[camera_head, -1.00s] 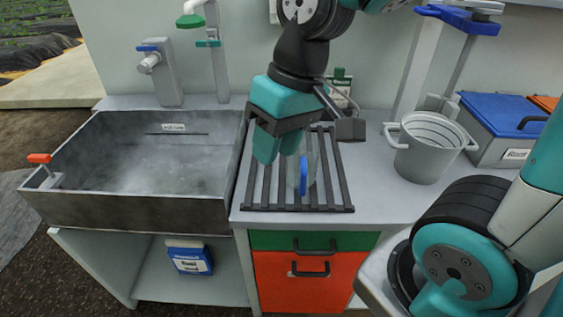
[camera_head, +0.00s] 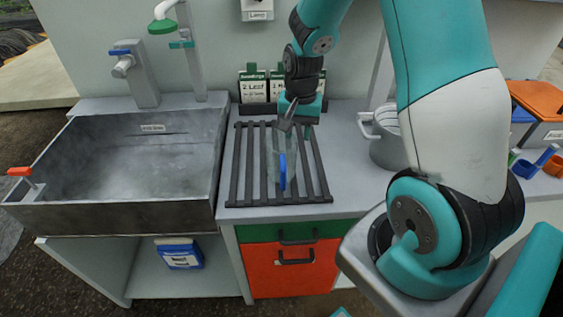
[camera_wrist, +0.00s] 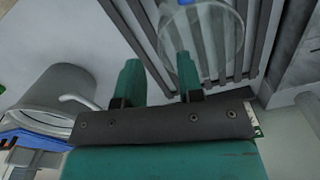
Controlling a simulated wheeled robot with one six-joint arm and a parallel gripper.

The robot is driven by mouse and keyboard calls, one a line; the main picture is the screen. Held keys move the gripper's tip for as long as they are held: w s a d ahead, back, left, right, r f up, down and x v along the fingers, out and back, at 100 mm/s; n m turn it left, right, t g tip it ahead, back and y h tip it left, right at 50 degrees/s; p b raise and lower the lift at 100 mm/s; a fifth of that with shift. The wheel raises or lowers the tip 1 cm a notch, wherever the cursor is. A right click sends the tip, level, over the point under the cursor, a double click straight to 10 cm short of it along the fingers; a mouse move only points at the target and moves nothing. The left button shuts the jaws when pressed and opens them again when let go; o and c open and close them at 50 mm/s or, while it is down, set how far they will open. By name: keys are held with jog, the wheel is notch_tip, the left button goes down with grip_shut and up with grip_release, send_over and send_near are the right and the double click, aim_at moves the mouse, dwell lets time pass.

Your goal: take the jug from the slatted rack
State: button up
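The jug (camera_head: 273,152) is clear, with a blue handle (camera_head: 282,174); it stands on the dark slatted rack (camera_head: 235,165) beside the sink. In the wrist view the jug (camera_wrist: 220,35) shows as a clear round outline at the top, over the slats of the rack (camera_wrist: 265,45). My gripper (camera_wrist: 157,68) is open, its two green fingers apart. One finger overlaps the jug's outline in the picture and the other lies outside it; I cannot tell if they touch. In the head view my gripper is behind the jug, near the rack's back edge, its fingers mostly hidden.
The grey sink (camera_head: 150,160) with its tap (camera_head: 165,25) is left of the rack. Labelled packets (camera_head: 253,88) stand along the wall behind. A grey bucket (camera_head: 388,153) stands to the right, partly behind my arm. Coloured scoops (camera_head: 525,168) and an orange-lidded box (camera_head: 540,98) lie farther right.

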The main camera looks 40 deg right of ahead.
aim_at(295, 149)
jog(key=shift+a+f+p, duration=0.15)
jog(key=shift+f+p, duration=0.15)
jog(key=shift+f, duration=1.2)
jog(key=shift+a+f+p, duration=0.1)
jog(key=shift+f+p, duration=0.2)
jog(key=shift+f, duration=1.2)
grip_shut()
